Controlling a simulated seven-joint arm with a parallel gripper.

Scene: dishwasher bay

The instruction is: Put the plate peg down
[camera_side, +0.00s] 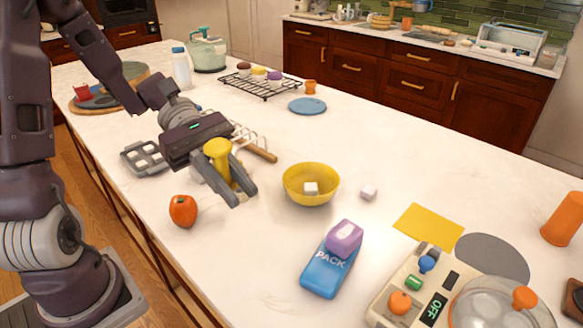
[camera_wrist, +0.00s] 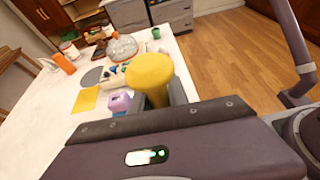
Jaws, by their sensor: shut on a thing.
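The plate peg (camera_side: 217,150) is yellow with a wide round top. My gripper (camera_side: 241,194) is shut on it, with the dark fingers on either side of its stem. In the side view the peg stands roughly upright between the fingers, left of the yellow bowl. Its lower end is hidden by the fingers, so I cannot tell whether it touches the counter. In the wrist view the peg's yellow top (camera_wrist: 150,72) shows just beyond the gripper body, tilted in the picture.
A yellow bowl (camera_side: 311,190) with a white cube stands to the right. A wire rack with a wooden handle (camera_side: 261,153) and a grey tray (camera_side: 146,159) lie behind. A blue pack (camera_side: 325,275) lies front right. The white counter has bare gaps between.

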